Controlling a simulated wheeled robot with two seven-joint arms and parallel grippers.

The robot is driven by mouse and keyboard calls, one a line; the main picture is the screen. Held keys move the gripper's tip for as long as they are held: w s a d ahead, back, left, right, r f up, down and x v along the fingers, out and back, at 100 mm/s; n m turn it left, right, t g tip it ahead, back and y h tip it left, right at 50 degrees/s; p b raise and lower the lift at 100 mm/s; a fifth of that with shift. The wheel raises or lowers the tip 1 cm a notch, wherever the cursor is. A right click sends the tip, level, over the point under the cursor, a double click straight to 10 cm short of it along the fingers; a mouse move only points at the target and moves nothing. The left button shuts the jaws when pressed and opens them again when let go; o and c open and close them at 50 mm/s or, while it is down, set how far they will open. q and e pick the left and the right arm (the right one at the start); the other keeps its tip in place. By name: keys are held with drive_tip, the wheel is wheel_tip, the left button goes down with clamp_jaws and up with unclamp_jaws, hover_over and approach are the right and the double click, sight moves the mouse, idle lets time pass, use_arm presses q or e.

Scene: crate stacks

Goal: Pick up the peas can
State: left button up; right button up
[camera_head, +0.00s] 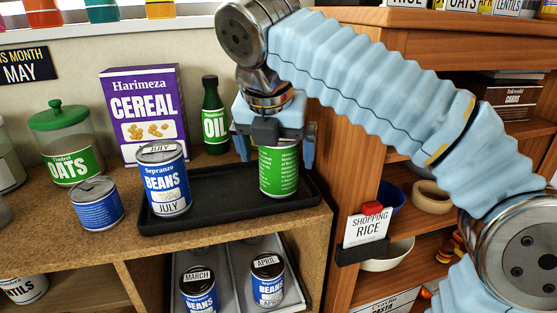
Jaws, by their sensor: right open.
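A green can (279,172) stands upright at the right end of a black tray (225,212) on the counter. Its visible side carries small print, so I cannot read a product name on it. My right gripper (276,148) points down from above, open, with its fingers on either side of the can's upper part. Whether they touch it I cannot tell. The gripper hides the can's top. My left gripper is not in view.
A blue beans can (166,182) stands at the tray's left end. A blue can (97,206), cereal box (142,112), oil bottle (214,120) and oats jar (62,140) surround it. Cans marked March (199,290) and April (267,282) stand below. A wooden shelf (345,170) rises at right.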

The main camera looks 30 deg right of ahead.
drive_tip(key=shift+w+d+f, duration=0.25)
drive_tip(key=shift+w+d, duration=0.6)
drive_tip(key=shift+w, duration=0.05)
drive_tip(key=shift+f, duration=0.3)
drive_tip(key=c, duration=1.4)
drive_tip(key=shift+o, duration=0.2)
drive_tip(key=shift+r, duration=0.15)
